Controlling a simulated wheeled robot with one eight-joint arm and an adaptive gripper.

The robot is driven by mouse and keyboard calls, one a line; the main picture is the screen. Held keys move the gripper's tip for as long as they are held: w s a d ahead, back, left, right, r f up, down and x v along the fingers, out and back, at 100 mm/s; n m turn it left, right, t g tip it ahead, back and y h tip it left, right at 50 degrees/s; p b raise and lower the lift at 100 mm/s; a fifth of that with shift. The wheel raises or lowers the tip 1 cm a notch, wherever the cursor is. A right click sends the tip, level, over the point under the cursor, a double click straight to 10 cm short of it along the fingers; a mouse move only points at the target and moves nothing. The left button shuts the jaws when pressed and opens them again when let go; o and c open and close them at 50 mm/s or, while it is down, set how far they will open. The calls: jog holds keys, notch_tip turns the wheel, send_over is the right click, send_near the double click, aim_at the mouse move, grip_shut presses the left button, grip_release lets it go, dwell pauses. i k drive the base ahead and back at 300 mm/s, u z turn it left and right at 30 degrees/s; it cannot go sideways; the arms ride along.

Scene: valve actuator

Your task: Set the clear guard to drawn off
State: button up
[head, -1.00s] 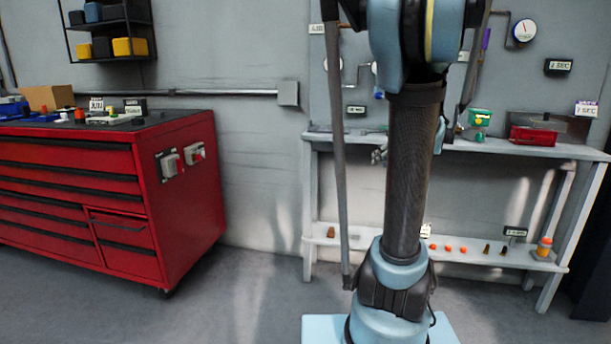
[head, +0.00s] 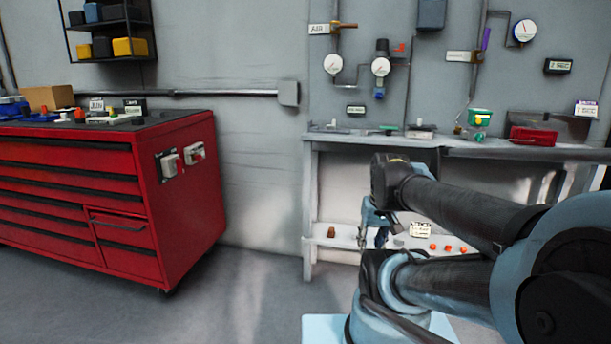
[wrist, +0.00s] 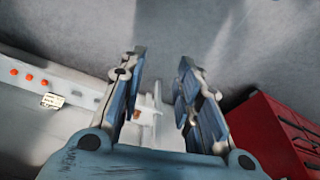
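No clear guard can be picked out for certain. A red box (head: 533,136) on the right of the bench top has a greyish, possibly see-through panel (head: 562,127) beside and above it, too small to tell. In the head view my gripper (head: 376,226) is small and partly hidden by my arm, in front of the lower shelf, well away from the red box.
The grey bench (head: 330,139) stands against the wall, with gauges (head: 380,67) and pipes above. Its lower shelf (head: 345,243) holds several small orange pieces. A red tool cabinet (head: 75,200) with switch boxes (head: 170,163) stands at left. Floor between them is clear.

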aim_at(546, 117)
jog(key=z, duration=0.05)
jog(key=k, duration=0.55)
jog(key=z, duration=0.4)
jog(key=i, duration=0.95)
jog(key=z, duration=0.75)
jog(key=i, duration=0.7)
jog(key=z, duration=0.25)
